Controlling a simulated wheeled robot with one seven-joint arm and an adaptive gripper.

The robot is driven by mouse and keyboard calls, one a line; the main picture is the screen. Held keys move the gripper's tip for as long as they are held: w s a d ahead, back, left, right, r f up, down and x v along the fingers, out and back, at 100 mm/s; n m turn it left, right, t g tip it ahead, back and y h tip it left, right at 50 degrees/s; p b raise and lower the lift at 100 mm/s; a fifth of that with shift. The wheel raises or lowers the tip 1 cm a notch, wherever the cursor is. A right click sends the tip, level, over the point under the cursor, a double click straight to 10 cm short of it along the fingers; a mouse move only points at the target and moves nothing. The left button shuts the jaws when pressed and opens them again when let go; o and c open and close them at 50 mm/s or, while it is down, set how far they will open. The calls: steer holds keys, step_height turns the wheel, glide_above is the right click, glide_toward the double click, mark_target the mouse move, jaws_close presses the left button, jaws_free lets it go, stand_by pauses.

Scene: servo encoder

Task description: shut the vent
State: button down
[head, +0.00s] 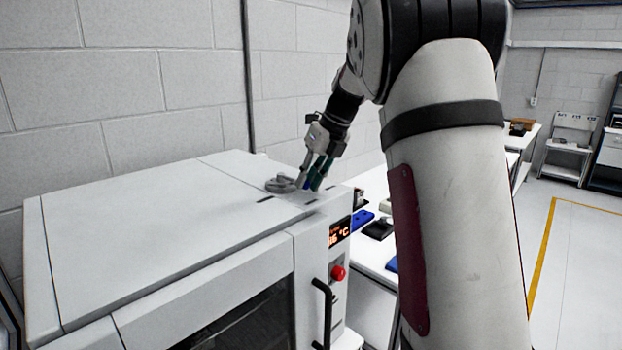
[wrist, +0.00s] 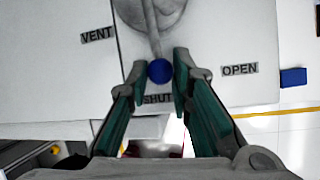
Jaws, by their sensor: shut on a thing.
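The vent is a round grey dial on top of the white oven, left of my gripper in the head view (head: 281,184) and at the top of the wrist view (wrist: 150,12). Its lever (wrist: 155,45) ends in a blue knob (wrist: 160,71). The knob is directly by the SHUT label (wrist: 157,99), which my fingers partly flank. The OPEN label (wrist: 239,69) is to the right and the VENT label (wrist: 98,35) to the left. My gripper (head: 313,182) is shut on the knob, one finger on each side. The head view hides the knob.
The white oven (head: 150,230) has a lit display (head: 340,232), a red button (head: 338,272) and a black door handle (head: 322,312). A block wall (head: 110,80) is behind it. A bench at the right holds a blue item (head: 362,219) and a black one (head: 378,230).

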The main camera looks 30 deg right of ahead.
steer(key=shift+s+a+m, duration=0.1)
steer(key=shift+a+m, duration=0.15)
steer(key=shift+m, duration=0.05)
steer(key=c, duration=1.4)
jaws_free()
steer(key=shift+r, duration=0.1)
steer(key=v, duration=1.1)
steer(key=shift+s+r, duration=0.2)
steer(key=shift+r, duration=0.15)
